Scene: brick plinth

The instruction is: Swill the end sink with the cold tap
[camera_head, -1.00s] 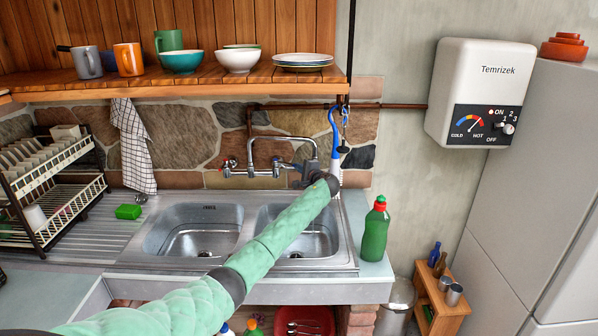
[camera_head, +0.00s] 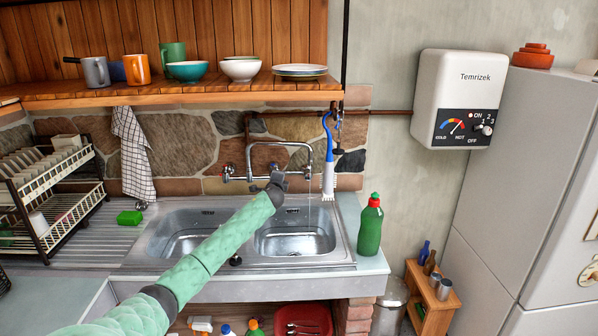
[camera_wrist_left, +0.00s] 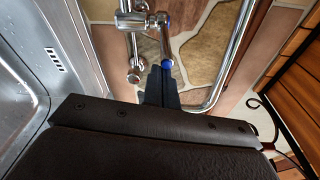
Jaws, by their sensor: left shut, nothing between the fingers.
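The steel sink unit (camera_head: 140,235) has two basins. The end basin (camera_head: 300,240) is the right one. The wall mixer (camera_head: 235,178) has a red-marked tap on the left and a blue-marked cold tap on the right, which shows in the left wrist view (camera_wrist_left: 167,66). Its curved spout (camera_head: 308,160) hangs over the end basin, with a thin pale line below it that looks like running water. My left gripper (camera_head: 278,179) is shut and empty, its fingertips at the cold tap; I cannot tell whether they touch. The gripper also shows in the wrist view (camera_wrist_left: 160,80). My right gripper is out of view.
A blue-and-white brush (camera_head: 327,170) hangs right of the spout. A green bottle (camera_head: 370,228) stands on the right counter. A dish rack (camera_head: 45,190) and green sponge (camera_head: 130,217) are at left. A wooden shelf (camera_head: 180,95) with crockery overhangs the mixer.

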